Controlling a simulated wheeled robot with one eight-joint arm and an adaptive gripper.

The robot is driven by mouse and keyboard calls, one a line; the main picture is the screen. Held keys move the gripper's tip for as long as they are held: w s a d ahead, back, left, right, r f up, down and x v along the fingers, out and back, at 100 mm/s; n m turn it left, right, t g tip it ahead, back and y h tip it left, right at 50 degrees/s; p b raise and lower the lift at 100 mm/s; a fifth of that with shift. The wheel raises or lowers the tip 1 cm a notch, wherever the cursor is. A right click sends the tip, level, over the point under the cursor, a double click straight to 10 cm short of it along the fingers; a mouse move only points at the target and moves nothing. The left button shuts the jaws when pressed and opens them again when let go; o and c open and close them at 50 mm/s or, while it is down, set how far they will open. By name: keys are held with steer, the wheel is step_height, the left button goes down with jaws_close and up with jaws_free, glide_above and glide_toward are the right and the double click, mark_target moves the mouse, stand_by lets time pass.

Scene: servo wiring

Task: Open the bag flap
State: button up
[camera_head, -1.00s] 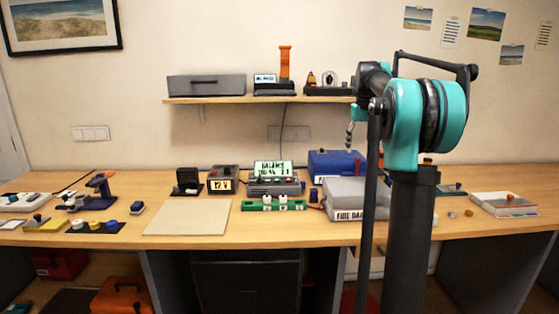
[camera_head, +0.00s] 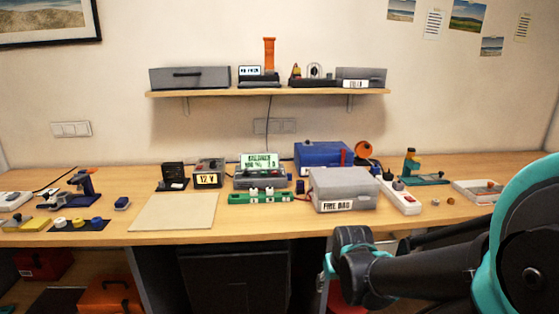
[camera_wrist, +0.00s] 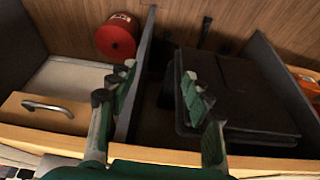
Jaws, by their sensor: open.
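The grey bag labelled FIRE BAG (camera_head: 343,190) stands on the table, right of centre in the head view. Its flat grey top looks closed. The wrist view does not show this bag. My gripper (camera_wrist: 155,92) is open in the wrist view, its two green, dark-tipped fingers wide apart with nothing between them. It faces the space under the table. In the head view my arm reaches in from the lower right, its near end in front of the table edge, below the bag; the fingers cannot be made out there.
A blue case (camera_head: 322,157) stands behind the bag and a white power strip (camera_head: 401,196) to its right. A beige mat (camera_head: 174,211) lies bare at left. Under the table are a red cylinder (camera_wrist: 117,36), a dark flat case (camera_wrist: 245,95) and a handled drawer (camera_wrist: 45,108).

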steer(key=shift+c, duration=2.3)
steer(key=shift+w+r+m, duration=0.1)
steer(key=shift+w+m, duration=0.3)
steer(key=shift+m, duration=0.5)
steer(key=shift+c, duration=1.3)
steer(key=w+m, duration=0.2)
steer(key=m, duration=0.1)
steer(key=w+d+r+m+t+y, duration=0.1)
steer(key=m, duration=0.2)
steer(key=w+r+m+t+y, duration=0.1)
steer(key=w+m, duration=0.1)
steer(key=m, duration=0.1)
steer(key=shift+w+d+r, duration=0.2)
steer(key=shift+w, duration=0.1)
jaws_close()
steer(key=w+d+r+m+t+h, duration=0.1)
steer(key=w+d+r+m+t, duration=0.35)
steer(key=d+m, duration=0.6)
steer(key=w+d+r+m+t+h, duration=0.1)
steer(key=w+d+r+m+t, duration=0.45)
steer(key=m, duration=0.85)
steer(key=shift+w+d+f+g, duration=0.25)
steer(key=shift+w+f+g, duration=0.15)
steer(key=shift+w, duration=0.95)
steer(key=shift+w+d+f+g, duration=0.25)
steer(key=shift+w+f, duration=0.2)
steer(key=shift+w, duration=0.95)
steer(key=shift+w+d+f+g, duration=0.25)
steer(key=shift+w+f+g, duration=0.15)
steer(key=shift+w, duration=0.95)
